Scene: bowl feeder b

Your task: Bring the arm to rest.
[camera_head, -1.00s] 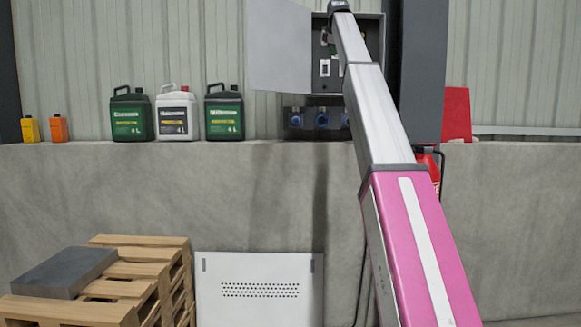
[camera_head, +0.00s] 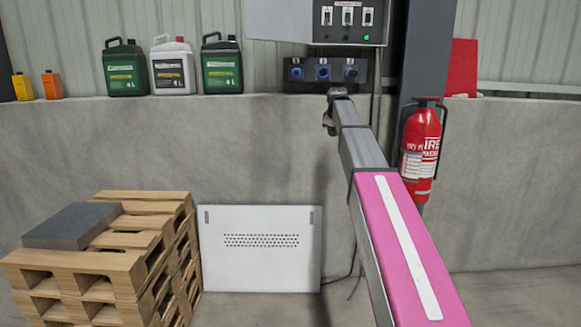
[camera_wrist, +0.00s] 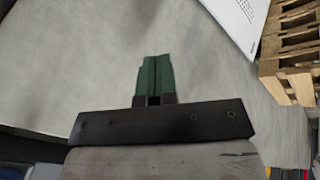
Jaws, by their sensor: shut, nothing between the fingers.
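My gripper shows in the wrist view (camera_wrist: 154,80) with its two green fingers together and nothing between them. Bare grey floor lies beyond the fingertips. In the head view my arm reaches forward from the lower right, its far end in front of the grey wall just below the blue sockets.
A switch box (camera_head: 345,22) with a green light and a socket panel (camera_head: 325,73) are above the arm's end. A fire extinguisher (camera_head: 420,150) hangs right of the arm. A pallet stack (camera_head: 110,265) and white panel (camera_head: 262,265) stand at lower left. Jugs (camera_head: 173,68) line the ledge.

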